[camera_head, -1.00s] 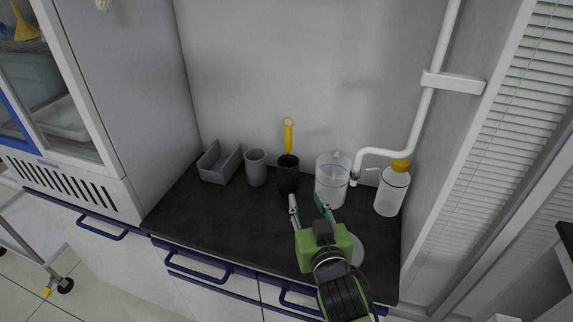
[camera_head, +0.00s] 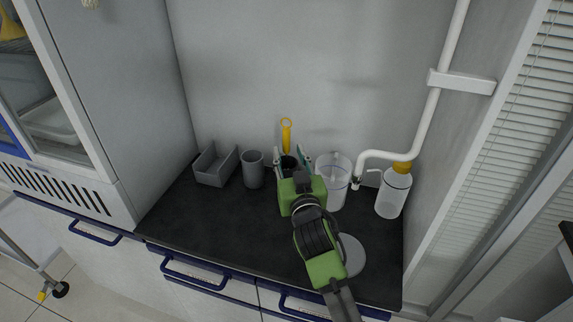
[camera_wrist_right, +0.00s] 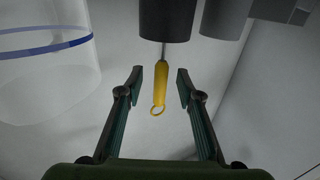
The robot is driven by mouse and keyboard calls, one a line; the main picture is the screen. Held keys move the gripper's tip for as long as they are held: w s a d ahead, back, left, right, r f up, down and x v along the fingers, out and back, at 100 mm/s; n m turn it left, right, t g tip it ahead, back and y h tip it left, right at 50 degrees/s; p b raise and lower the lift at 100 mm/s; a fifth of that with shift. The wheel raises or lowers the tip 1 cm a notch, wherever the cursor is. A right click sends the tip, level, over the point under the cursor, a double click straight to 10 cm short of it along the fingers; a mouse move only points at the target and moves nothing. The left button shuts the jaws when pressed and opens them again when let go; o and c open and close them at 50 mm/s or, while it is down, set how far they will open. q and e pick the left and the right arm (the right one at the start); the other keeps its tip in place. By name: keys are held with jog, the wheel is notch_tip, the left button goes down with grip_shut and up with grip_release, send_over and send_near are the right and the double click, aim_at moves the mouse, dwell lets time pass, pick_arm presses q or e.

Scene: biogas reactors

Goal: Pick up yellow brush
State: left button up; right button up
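The yellow brush (camera_head: 286,136) stands handle up in a dark cup (camera_head: 288,162) at the back of the black counter. Its handle has a ring at the end. My right gripper (camera_head: 292,156) is open in front of the cup, and its body hides the cup's lower part. In the right wrist view the brush handle (camera_wrist_right: 160,85) appears between the two spread fingers (camera_wrist_right: 158,75), touching neither; the dark cup (camera_wrist_right: 165,20) is at the top edge. How far the handle lies beyond the fingertips is hard to tell. My left gripper is not in view.
A grey cup (camera_head: 252,170) and a grey bin (camera_head: 215,166) stand left of the dark cup. A clear beaker (camera_head: 336,190) is close on the right, then a yellow-capped bottle (camera_head: 392,193) and a white pipe (camera_head: 432,90). A grey disc (camera_head: 351,256) lies in front. The counter's left front (camera_head: 215,220) is clear.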

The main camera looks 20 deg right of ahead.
aim_at(287, 150)
jog(key=w, duration=0.3)
jog(key=shift+w+d, duration=0.1)
jog(key=shift+w, duration=0.3)
jog(key=shift+s, duration=0.1)
grip_shut()
